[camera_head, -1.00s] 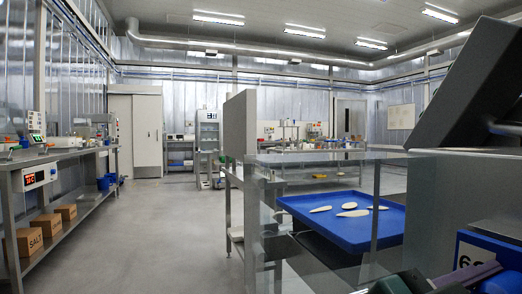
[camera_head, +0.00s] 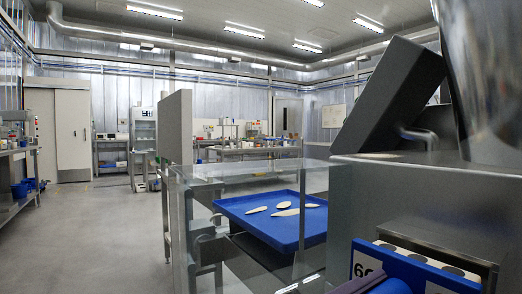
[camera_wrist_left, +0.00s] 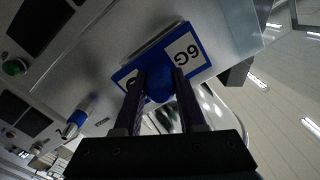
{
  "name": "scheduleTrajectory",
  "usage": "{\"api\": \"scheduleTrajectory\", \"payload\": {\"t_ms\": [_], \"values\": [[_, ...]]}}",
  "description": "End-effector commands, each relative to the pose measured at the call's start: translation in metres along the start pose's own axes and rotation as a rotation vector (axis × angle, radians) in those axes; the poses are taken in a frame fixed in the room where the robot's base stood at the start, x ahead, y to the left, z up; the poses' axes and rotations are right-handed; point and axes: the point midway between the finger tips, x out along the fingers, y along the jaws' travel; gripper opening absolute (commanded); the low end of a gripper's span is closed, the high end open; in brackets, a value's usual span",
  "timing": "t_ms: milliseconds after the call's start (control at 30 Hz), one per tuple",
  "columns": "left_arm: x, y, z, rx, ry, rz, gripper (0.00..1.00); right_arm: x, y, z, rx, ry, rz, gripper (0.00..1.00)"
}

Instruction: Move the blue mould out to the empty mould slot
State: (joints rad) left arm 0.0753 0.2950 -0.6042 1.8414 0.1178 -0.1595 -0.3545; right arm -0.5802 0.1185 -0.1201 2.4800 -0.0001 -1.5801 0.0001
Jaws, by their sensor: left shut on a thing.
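The blue mould (camera_head: 418,268) is at the lower right of the head view, at the front of a grey machine housing. It has a white label reading 6G (camera_head: 367,264), and a pale strip with dark round openings (camera_head: 425,262) shows behind its front. In the left wrist view the mould's blue front (camera_wrist_left: 202,66) lies across the fingertips. My left gripper (camera_wrist_left: 160,84) is shut on the mould's round blue handle (camera_wrist_left: 160,92). In the head view only part of a purplish finger (camera_head: 355,284) shows at the bottom edge. My right gripper is not in view. No empty slot can be made out.
The grey machine housing (camera_head: 400,195) with a tilted dark lid (camera_head: 392,100) fills the right side. A blue tray (camera_head: 250,226) with several pale flat pieces is behind clear panels to its left. The floor (camera_head: 90,240) at left is open.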

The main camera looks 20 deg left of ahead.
Motion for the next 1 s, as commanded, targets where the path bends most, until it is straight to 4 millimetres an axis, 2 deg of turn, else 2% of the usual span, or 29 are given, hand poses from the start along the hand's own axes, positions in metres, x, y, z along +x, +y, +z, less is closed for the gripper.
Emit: {"api": "scheduleTrajectory", "payload": {"t_ms": [700,1000], "values": [[-0.031,-0.001,-0.003,0.000,0.005,-0.002,0.00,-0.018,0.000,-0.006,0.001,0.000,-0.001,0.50],[-0.035,-0.001,-0.002,0.001,0.006,-0.002,0.00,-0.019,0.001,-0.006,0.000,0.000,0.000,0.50]]}}
